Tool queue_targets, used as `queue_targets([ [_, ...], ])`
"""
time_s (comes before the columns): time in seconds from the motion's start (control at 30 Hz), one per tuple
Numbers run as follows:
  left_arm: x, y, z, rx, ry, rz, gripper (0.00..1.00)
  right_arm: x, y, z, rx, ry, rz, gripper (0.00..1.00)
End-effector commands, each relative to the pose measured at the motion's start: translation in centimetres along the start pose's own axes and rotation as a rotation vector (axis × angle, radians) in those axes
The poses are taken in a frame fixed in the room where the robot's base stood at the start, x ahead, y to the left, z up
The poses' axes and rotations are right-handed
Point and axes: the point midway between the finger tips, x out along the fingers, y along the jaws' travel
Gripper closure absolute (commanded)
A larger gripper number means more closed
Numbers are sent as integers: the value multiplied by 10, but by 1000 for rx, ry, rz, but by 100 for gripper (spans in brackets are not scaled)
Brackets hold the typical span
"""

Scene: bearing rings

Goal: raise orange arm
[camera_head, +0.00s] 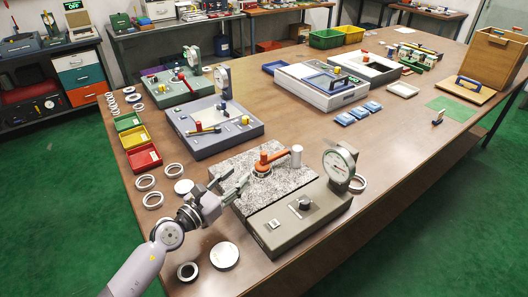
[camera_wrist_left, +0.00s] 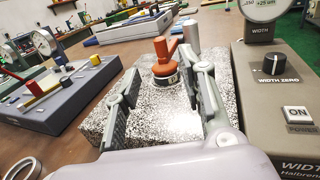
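The orange arm (camera_head: 275,156) lies low across the speckled stone plate (camera_head: 236,166) of the nearest gauge, its round hub over a bearing ring (camera_head: 262,173). The orange arm also shows in the left wrist view (camera_wrist_left: 166,60), with the ring (camera_wrist_left: 166,79) under its hub. A grey metal post (camera_head: 296,156) stands at the arm's far end. My left gripper (camera_head: 246,183) is open, its fingers pointing at the hub from the near left. In the left wrist view the open fingers (camera_wrist_left: 164,92) frame the hub with nothing between the pads. My right gripper is not in view.
The gauge's dial (camera_head: 340,164) and its grey control box (camera_head: 296,217) stand right of the plate. Loose rings (camera_head: 146,182) and discs (camera_head: 224,255) lie to the left and front. Another gauge station (camera_head: 213,125) stands behind.

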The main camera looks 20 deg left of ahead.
Motion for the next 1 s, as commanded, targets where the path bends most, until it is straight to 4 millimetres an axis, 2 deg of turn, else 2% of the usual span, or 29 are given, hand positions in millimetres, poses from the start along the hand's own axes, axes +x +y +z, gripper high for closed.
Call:
queue_targets([
  [0.1,26,0,3,-2,-4,0,63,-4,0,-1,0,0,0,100],
  [0.5,105,-1,1,-4,-3,-1,63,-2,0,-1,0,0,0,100],
  [0.7,127,-1,0,-3,-1,-1,63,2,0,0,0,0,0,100],
  [1.0,133,-1,0,-2,0,-1,63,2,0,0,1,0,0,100],
])
